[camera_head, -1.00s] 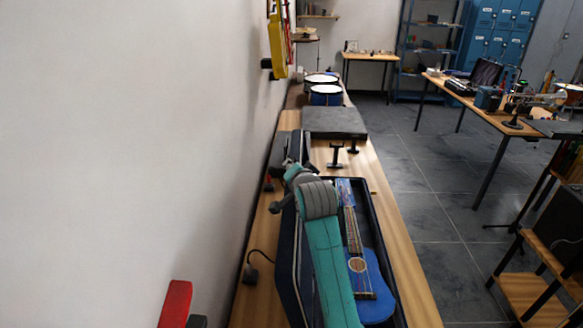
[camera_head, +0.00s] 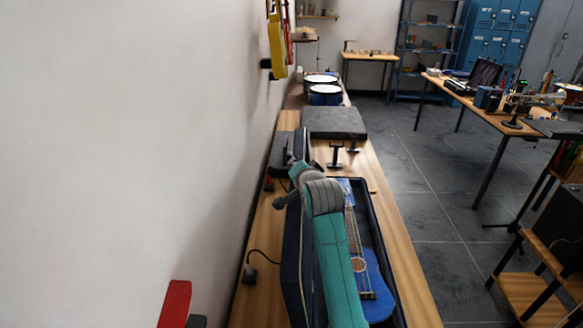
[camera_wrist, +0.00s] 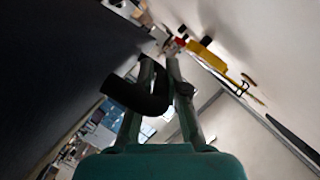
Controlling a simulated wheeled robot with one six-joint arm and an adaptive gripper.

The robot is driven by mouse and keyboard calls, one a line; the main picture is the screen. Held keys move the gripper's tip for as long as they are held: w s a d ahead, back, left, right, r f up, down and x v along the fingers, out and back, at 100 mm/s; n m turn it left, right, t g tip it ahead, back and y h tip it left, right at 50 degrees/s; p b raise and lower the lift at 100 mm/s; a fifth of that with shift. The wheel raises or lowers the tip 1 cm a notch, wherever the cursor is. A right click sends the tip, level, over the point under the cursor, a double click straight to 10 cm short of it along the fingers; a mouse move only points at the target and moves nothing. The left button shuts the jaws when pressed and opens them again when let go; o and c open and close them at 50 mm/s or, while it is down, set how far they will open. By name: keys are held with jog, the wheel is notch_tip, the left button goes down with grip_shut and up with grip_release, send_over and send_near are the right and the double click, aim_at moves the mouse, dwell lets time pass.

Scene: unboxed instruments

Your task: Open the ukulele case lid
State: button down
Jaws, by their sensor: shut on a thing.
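The ukulele case (camera_head: 393,287) lies on the long wooden bench with a blue ukulele (camera_head: 372,283) inside. Its dark lid (camera_head: 292,262) stands raised, roughly upright, along the left side of the case. My arm reaches along the lid and covers part of it and of the ukulele. In the wrist view, my gripper (camera_wrist: 160,68) is shut on a black curved handle (camera_wrist: 138,97). The dark surface filling the left of that view (camera_wrist: 50,60) appears to be the lid. In the head view the fingertips are mostly hidden.
The white wall runs close along the left of the bench (camera_head: 408,262). A dark flat case (camera_head: 334,122) and small black stands (camera_head: 335,157) lie beyond the ukulele, with drums (camera_head: 325,94) farther back. A yellow instrument (camera_head: 277,45) hangs on the wall.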

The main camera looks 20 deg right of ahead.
jog(key=shift+m+t, duration=0.3)
jog(key=shift+m, duration=0.4)
jog(key=d, duration=0.2)
jog(key=s+d, duration=0.1)
jog(key=d, duration=0.1)
jog(key=shift+s+r, duration=0.15)
jog(key=shift+r, duration=0.05)
jog(key=c, duration=1.5)
grip_release()
jog(key=shift+o, duration=0.2)
jog(key=shift+s, duration=0.1)
jog(key=v, duration=1.1)
jog(key=shift+s, duration=0.35)
jog(key=shift+d+r, duration=0.1)
